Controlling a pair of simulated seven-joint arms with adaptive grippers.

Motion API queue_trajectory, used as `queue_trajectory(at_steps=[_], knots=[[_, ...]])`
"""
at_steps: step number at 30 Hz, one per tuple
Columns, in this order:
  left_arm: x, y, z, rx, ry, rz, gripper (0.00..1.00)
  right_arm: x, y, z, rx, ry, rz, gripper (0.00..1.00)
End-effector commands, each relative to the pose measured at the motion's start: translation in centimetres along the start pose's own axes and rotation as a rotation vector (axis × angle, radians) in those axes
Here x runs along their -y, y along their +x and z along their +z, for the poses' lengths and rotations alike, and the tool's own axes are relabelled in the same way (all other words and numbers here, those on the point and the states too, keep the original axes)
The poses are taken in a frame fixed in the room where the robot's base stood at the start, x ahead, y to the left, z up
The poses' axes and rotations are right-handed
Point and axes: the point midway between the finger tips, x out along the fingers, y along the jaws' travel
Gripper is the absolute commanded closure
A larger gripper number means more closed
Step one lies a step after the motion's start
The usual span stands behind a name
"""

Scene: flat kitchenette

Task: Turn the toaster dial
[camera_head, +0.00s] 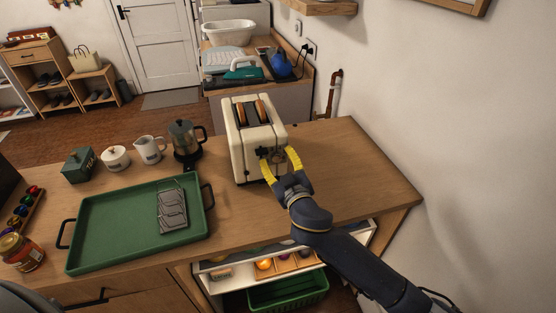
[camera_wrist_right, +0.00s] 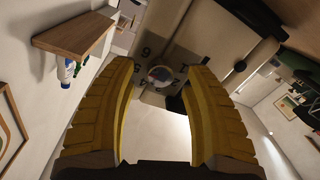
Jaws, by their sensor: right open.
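The cream toaster (camera_head: 238,142) stands upright on the wooden counter, with two slices of bread (camera_head: 252,111) in its top slots. Its front faces my right gripper (camera_head: 281,166), whose yellow fingers are spread close to that front. In the right wrist view the round dial (camera_wrist_right: 160,75), with dark markings around it, lies beyond and between the open fingertips (camera_wrist_right: 157,80). I cannot tell whether either finger touches it. In the head view the fingers partly cover the toaster's front controls. My left gripper is not in view.
The counter right of the toaster is clear.

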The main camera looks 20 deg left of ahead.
Motion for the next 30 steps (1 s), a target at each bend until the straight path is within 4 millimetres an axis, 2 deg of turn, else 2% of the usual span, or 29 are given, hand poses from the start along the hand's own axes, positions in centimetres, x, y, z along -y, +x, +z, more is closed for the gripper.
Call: queue_trajectory(at_steps=[2, 13, 30], knots=[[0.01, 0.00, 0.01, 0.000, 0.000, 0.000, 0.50, 0.01, -0.01, 0.00, 0.000, 0.000, 0.000, 0.57], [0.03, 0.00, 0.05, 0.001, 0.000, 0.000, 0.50, -0.01, -0.02, 0.00, 0.000, 0.000, 0.000, 1.00], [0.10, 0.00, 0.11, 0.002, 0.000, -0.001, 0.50, -0.03, 0.00, -0.19, -0.001, -0.042, 0.000, 1.00]])
